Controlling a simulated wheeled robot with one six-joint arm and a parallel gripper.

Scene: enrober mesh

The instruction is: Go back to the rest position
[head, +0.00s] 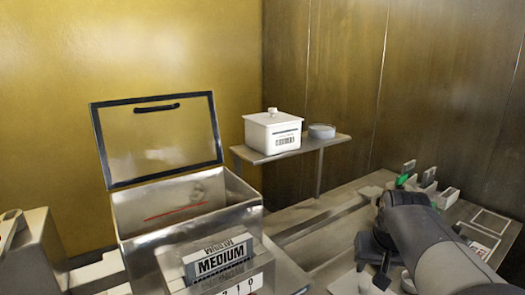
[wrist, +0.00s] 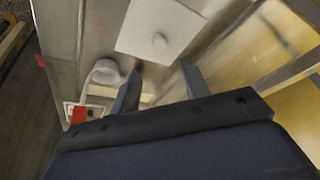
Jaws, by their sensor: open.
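My gripper (wrist: 160,70) shows in the wrist view with its two dark fingers apart and nothing between them. The fingertips are hard to make out there.
The white box (head: 272,133) and a round dish (head: 321,131) stand on a raised shelf (head: 300,146). A steel tank (head: 190,215) with its framed lid (head: 160,140) raised stands left of centre. A "MEDIUM" card holder (head: 218,264) is in front. Small holders (head: 428,185) stand at the right.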

